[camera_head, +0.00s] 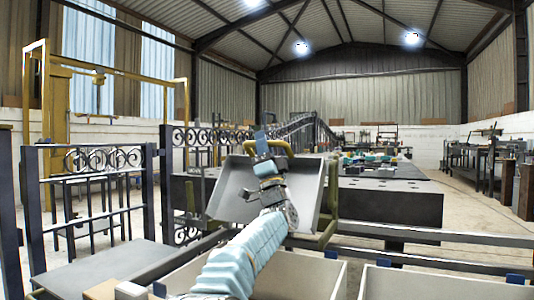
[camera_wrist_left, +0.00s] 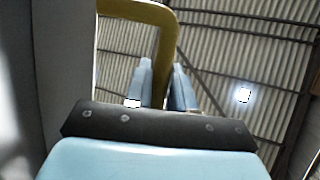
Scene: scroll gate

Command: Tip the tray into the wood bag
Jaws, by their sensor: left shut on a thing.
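A grey tray (camera_head: 307,180) with a yellow handle (camera_head: 282,147) is raised in the middle of the head view, tilted so that its open inside faces me. My left gripper (camera_head: 262,146) reaches up in front of it and is shut on the handle. In the left wrist view the two fingers (camera_wrist_left: 162,85) close around the yellow handle (camera_wrist_left: 168,30). No loose pieces can be made out in the tray; my arm hides part of it. I cannot tell which container is the wood bag. My right gripper is not in view.
Open pale bins (camera_head: 305,275) and (camera_head: 395,284) stand at the near edge, below the tray. A dark rail (camera_head: 430,258) runs right. An olive frame (camera_head: 331,200) stands beside the tray. A dark table (camera_head: 400,200) lies behind, and a scroll gate (camera_head: 95,160) stands left.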

